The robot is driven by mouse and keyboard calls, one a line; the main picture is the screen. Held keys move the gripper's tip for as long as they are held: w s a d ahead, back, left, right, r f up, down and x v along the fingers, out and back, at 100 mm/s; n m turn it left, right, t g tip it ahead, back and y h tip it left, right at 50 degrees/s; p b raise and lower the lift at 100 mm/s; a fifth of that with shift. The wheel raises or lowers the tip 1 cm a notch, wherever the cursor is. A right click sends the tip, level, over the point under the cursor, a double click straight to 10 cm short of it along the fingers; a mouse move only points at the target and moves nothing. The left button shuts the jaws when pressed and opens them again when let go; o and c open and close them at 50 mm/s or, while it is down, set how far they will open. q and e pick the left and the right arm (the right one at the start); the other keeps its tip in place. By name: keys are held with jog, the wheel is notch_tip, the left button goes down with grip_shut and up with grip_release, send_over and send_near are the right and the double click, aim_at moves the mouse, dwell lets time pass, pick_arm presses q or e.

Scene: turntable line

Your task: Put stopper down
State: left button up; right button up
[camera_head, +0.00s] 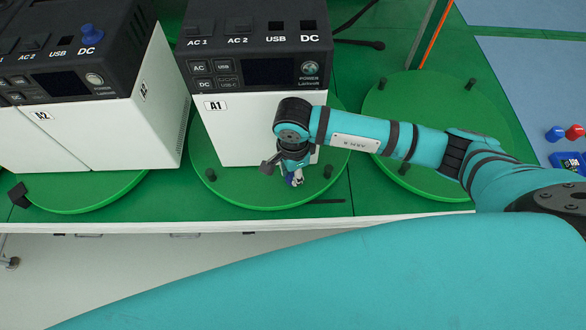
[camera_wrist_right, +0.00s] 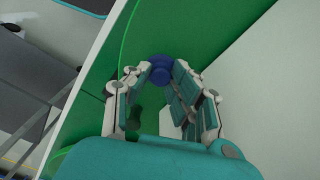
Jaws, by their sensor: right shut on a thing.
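My right gripper (camera_head: 295,178) is low over the front part of the middle green turntable (camera_head: 255,195), in front of box A1 (camera_head: 225,135). In the right wrist view its fingers (camera_wrist_right: 158,82) are closed around a round blue stopper (camera_wrist_right: 160,66) at their tips. The fingers hide part of the stopper, and I cannot tell whether it touches the green surface. Another blue stopper (camera_head: 93,51) sits at the DC port on top of box A2 (camera_head: 70,135). My left gripper is out of view.
A second green turntable (camera_head: 445,120) on the right is empty except for small black pegs. Blue and red dumbbell-like pieces (camera_head: 555,133) lie at the far right. The table's white front edge (camera_head: 200,226) runs just in front of the turntables.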

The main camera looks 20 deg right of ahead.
jog(key=shift+f, duration=0.2)
jog(key=shift+f, duration=0.1)
jog(key=shift+f+b, duration=0.15)
jog(key=shift+b, duration=0.2)
jog(key=o, duration=0.9)
jog(key=shift+c, duration=0.2)
jog(key=shift+r+p, duration=0.3)
notch_tip(320, 180, up, 12)
jog(key=b, duration=0.2)
jog(key=shift+s, duration=0.1)
